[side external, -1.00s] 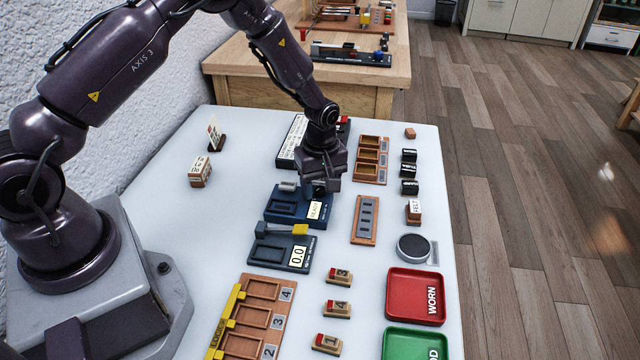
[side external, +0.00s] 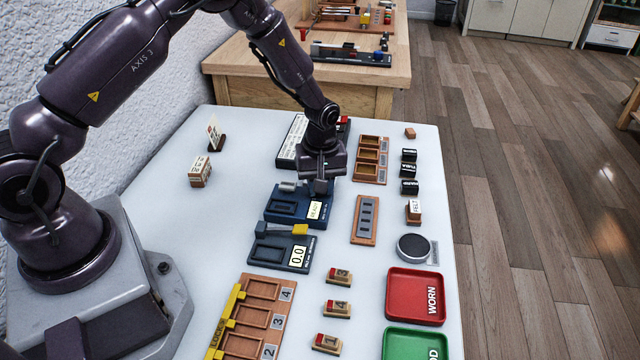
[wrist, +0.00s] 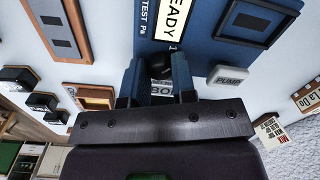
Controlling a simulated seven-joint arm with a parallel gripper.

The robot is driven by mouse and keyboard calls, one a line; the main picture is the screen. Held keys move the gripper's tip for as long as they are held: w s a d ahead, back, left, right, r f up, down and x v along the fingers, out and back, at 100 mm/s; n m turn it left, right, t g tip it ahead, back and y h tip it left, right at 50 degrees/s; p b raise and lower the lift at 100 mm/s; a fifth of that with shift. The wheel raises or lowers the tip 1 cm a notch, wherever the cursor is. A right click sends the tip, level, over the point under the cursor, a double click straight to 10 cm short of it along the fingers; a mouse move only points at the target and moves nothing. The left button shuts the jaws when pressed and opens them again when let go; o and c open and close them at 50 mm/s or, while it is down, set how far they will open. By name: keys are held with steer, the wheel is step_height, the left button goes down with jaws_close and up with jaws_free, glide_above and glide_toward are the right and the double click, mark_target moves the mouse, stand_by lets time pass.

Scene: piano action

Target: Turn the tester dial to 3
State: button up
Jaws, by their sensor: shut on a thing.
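The blue tester (side external: 272,219) lies on the white table, with a pale display (side external: 314,210). In the wrist view the tester (wrist: 203,22) shows a display reading READY (wrist: 173,18). My gripper (side external: 320,190) points down over the tester's far right part. In the wrist view the fingers of my gripper (wrist: 157,78) stand on either side of a dark round dial knob (wrist: 158,66) and are shut on it. The side view hides the knob behind the fingers.
A second dark device (side external: 268,256) showing 0.0 lies just nearer than the tester. A brown slotted block (side external: 358,234) is to the right. A white PUMP part (wrist: 230,76) is close beside the fingers. Red (side external: 415,270) and green trays stand at the front right.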

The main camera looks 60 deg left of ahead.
steer(key=m, duration=0.4)
steer(key=shift+m, duration=0.3)
steer(key=m, duration=1)
steer(key=shift+m, duration=0.4)
steer(key=m, duration=0.4)
steer(key=shift+m, duration=0.3)
steer(key=o, duration=0.9)
steer(key=shift+o, duration=0.2)
